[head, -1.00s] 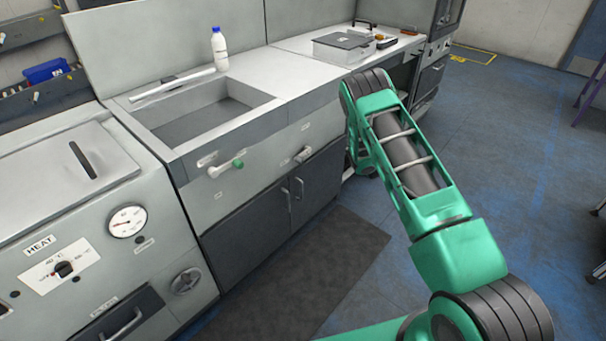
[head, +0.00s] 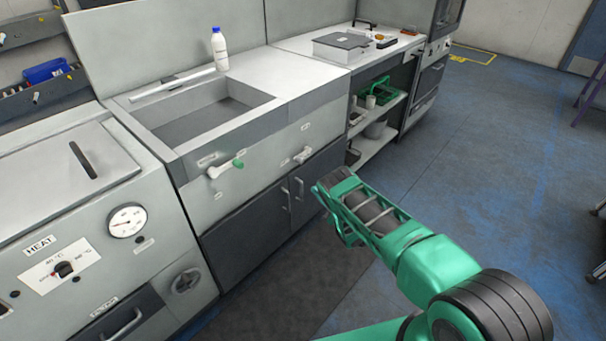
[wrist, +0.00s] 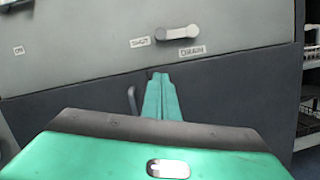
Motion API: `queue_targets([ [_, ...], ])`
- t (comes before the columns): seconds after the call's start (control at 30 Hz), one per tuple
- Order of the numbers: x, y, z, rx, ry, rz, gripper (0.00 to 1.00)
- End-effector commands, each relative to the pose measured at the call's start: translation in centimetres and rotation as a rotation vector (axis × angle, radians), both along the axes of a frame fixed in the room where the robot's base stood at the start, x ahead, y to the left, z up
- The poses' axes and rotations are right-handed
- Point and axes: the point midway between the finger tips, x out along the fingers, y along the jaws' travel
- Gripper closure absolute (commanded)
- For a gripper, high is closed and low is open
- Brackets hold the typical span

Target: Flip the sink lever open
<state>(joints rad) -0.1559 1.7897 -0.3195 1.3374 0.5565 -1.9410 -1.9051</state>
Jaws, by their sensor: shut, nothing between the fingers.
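The sink (head: 205,108) has two levers on its front panel. The left lever (head: 228,168) is pale with a green tip and points right. The right lever (head: 303,155) is grey and white. In the wrist view this pale lever (wrist: 178,34) lies roughly level, between labels reading SHUT and DRAIN. My gripper (wrist: 160,78) is shut and empty, its teal fingertips together in front of the dark cabinet door, below the DRAIN lever in that picture. They appear apart from the lever. In the head view my green arm hides the fingertips.
A dark cabinet door handle (wrist: 133,100) stands left of my fingers. A white bottle (head: 219,49) stands behind the sink. Open shelves (head: 375,120) with several items are to the right.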

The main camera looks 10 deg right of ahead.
Motion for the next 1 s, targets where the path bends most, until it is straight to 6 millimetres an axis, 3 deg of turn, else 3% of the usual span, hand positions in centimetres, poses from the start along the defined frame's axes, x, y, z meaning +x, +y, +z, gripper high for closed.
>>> queue_targets([
  [0.2, -0.7, 0.6, -0.5, -0.013, -0.014, 0.020, 1.00],
  [0.57, -0.2, 0.8, -0.4, -0.011, -0.014, 0.020, 1.00],
  [1.0, 5.5, 4.3, 1.2, -0.012, -0.014, 0.021, 1.00],
])
